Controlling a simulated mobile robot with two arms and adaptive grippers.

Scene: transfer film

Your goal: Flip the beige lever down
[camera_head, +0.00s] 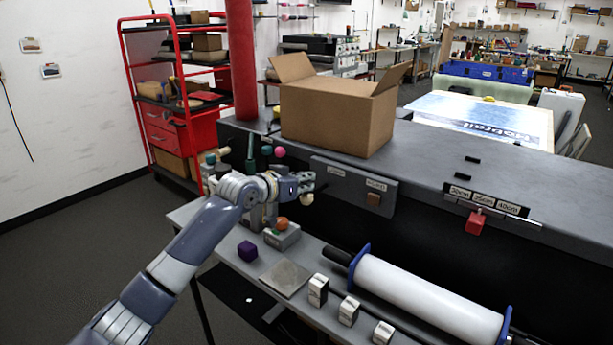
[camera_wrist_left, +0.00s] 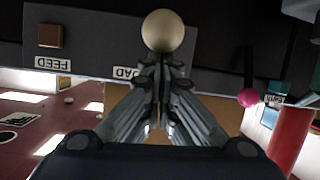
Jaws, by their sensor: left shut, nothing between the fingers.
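The beige lever shows as a round beige knob (camera_head: 307,199) at the left end of a grey panel on the machine's front. In the wrist view the knob (camera_wrist_left: 162,31) is large and just beyond my fingertips; its stem is hidden. My left gripper (camera_head: 310,181) is shut and empty, right at the knob in the head view. In the wrist view its fingertips (camera_wrist_left: 161,64) meet just below the knob; I cannot tell whether they touch it. My right gripper is not in view.
The panel (camera_head: 345,180) carries LOAD and FEED labels and a brown button (camera_head: 374,199). Pink (camera_head: 280,152) and teal knobs sit left of my gripper. A cardboard box (camera_head: 340,112) stands on the machine. Below, a bench holds an orange-knobbed block (camera_head: 282,235), a purple cube (camera_head: 247,251) and a white roll (camera_head: 430,297).

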